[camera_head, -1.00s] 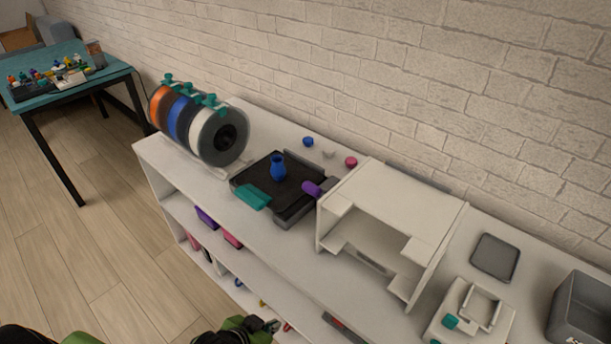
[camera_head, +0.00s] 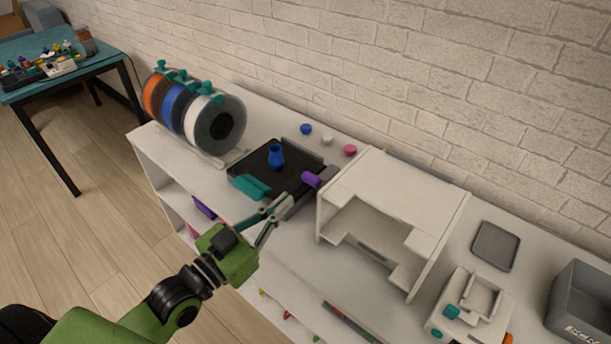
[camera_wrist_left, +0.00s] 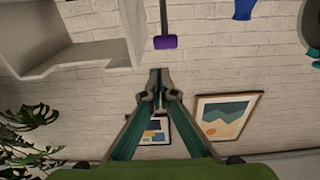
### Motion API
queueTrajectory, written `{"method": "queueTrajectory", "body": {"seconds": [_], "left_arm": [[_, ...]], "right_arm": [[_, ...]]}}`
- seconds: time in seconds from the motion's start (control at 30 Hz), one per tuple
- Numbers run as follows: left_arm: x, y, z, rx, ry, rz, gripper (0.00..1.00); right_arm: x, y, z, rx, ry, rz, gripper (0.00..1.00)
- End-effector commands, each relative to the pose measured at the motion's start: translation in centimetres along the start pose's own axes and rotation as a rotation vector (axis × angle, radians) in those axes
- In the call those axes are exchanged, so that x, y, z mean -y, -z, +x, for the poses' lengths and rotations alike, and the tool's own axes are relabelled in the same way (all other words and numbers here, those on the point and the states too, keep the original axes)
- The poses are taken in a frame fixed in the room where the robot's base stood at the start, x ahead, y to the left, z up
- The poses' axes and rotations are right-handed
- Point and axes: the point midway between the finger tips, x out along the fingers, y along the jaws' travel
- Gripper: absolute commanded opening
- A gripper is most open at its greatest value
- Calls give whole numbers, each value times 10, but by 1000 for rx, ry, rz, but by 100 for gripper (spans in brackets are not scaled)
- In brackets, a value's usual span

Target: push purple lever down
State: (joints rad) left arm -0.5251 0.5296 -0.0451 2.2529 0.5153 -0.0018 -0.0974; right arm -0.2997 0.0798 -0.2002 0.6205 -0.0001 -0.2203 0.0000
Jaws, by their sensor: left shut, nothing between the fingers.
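The purple lever (camera_head: 312,180) sticks out at the left side of the white box-shaped frame (camera_head: 396,196), by the right end of the black plate (camera_head: 282,166). In the left wrist view the purple lever tip (camera_wrist_left: 165,42) shows on a grey stem, above my fingertips in the picture. My left gripper (camera_head: 277,210) is shut and empty. It is in front of the black plate, to the lower left of the lever and apart from it. It also shows in the left wrist view (camera_wrist_left: 159,80). My right gripper is not in view.
A blue vase (camera_head: 276,156) stands on the black plate, with a teal scraper-like piece (camera_head: 250,186) at its front. Filament spools (camera_head: 195,115) stand at the left. A small white device (camera_head: 466,308), grey tray (camera_head: 496,246) and grey bin (camera_head: 584,303) are at the right.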

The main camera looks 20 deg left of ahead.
Motion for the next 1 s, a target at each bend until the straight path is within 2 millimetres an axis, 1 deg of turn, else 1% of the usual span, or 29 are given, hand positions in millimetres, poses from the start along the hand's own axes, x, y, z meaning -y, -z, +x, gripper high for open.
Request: {"method": "queueTrajectory", "body": {"seconds": [0.03, 0.13, 0.27, 0.37, 0.47, 0.87, 0.9, 1.0], "left_arm": [[4, 10, 0, -41, 1, 1, 0], [10, 23, -1, -97, 6, -3, 0], [12, 29, 4, -118, 9, -4, 0], [12, 31, 13, -120, 10, -5, 0], [12, 34, 29, -120, 9, -4, 0], [12, 42, 103, -117, 8, -4, 0], [12, 27, 97, -108, 7, -3, 0], [12, 13, 93, -110, 7, -3, 0]], "right_arm": [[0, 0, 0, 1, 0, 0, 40], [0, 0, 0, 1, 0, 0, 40], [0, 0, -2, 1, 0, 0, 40], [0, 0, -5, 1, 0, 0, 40], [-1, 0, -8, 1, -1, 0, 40], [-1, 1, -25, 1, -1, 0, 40], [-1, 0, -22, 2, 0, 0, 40], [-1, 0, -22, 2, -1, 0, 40]]}}
